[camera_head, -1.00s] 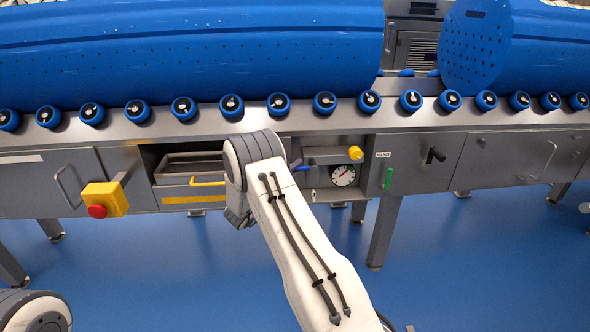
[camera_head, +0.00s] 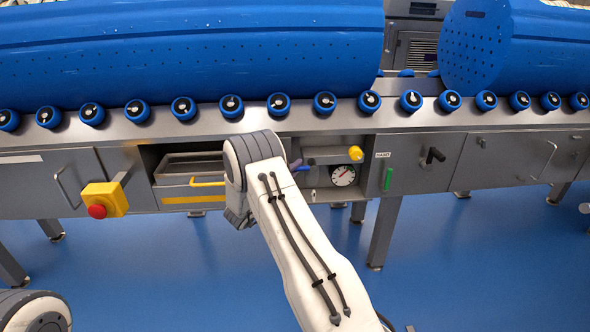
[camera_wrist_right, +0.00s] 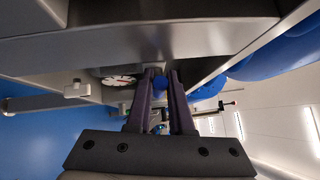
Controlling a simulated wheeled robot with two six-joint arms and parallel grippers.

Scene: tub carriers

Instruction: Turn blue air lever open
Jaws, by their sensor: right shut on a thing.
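The blue air lever (camera_head: 303,169) is a small blue handle on the front of the machine, left of a round white gauge (camera_head: 342,175). My right arm covers much of it in the head view. In the right wrist view the blue lever (camera_wrist_right: 160,86) sits between the two dark fingers. My right gripper (camera_wrist_right: 161,78) is shut on it. In the head view only a bit of the right gripper (camera_head: 296,165) shows beside my wrist. My left gripper is out of sight.
A yellow knob (camera_head: 355,153) is above the gauge and a green handle (camera_head: 388,179) is to its right. An open bay with a tray (camera_head: 190,168) and a yellow box with a red button (camera_head: 104,200) are left. Blue rollers run above.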

